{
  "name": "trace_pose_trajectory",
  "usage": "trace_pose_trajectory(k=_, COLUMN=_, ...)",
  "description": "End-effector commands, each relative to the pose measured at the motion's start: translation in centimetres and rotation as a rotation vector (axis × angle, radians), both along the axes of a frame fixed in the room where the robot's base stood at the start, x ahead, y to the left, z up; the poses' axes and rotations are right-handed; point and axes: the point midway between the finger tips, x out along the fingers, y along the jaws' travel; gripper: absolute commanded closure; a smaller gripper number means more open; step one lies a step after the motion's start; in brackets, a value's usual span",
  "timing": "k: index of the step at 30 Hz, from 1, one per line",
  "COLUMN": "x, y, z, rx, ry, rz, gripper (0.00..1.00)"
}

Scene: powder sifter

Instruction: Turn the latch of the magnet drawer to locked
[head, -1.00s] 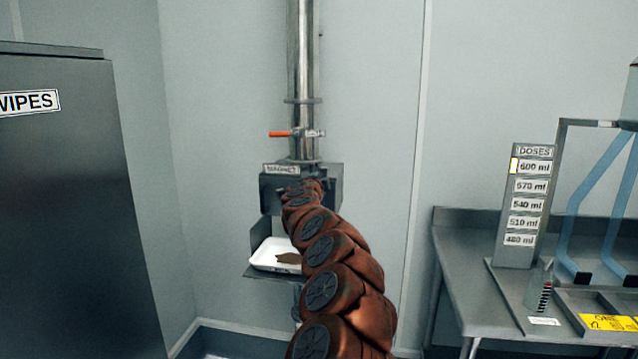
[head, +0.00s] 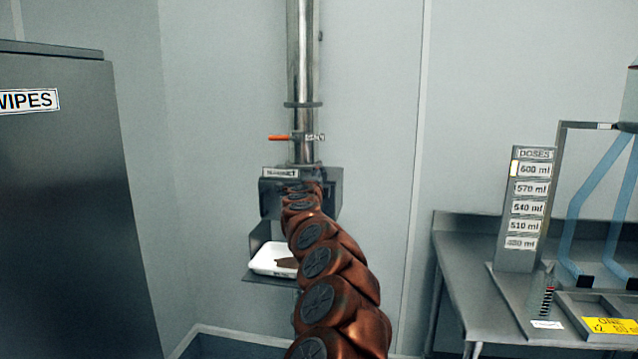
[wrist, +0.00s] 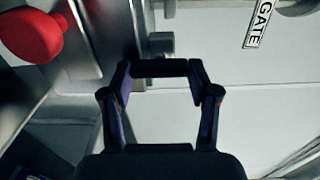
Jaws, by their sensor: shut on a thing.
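The magnet drawer's grey metal housing (head: 327,195) is on the vertical pipe in the head view, with a label (head: 281,172) at its top left. My arm reaches up to its front and hides most of it, including the latch and my gripper in that view. In the wrist view my gripper (wrist: 160,69) has its fingers drawn in at the tips. It is shut on a small part at the fingertips that appears to be the latch. The fingertips mostly hide this part, so I cannot tell how it is turned. A short grey metal piece (wrist: 161,43) shows just beyond them.
An orange-handled valve (head: 279,137) is on the pipe above. A red knob (wrist: 30,36) and a GATE label (wrist: 257,23) show in the wrist view. A steel table (head: 455,265) stands right, a WIPES cabinet (head: 70,200) left.

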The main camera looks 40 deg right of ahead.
Motion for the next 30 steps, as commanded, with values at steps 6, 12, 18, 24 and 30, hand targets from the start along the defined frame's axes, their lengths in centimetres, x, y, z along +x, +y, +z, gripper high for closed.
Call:
trace_pose_trajectory(k=6, x=-0.1, y=-0.1, z=-0.1, rx=0.003, ry=0.000, rz=-0.003, gripper=0.26)
trace_pose_trajectory(k=12, x=0.0, y=0.0, z=-0.1, rx=0.001, ry=0.000, rz=-0.001, gripper=0.15)
trace_pose_trajectory(k=18, x=0.0, y=0.0, z=0.0, rx=0.000, ry=0.000, rz=-0.001, gripper=0.15)
trace_pose_trajectory(k=24, x=-0.3, y=0.2, z=-0.1, rx=0.002, ry=0.001, rz=-0.003, gripper=0.15)
trace_pose_trajectory(k=30, x=-1.0, y=1.3, z=-0.2, rx=0.005, ry=0.002, rz=0.001, gripper=0.15)
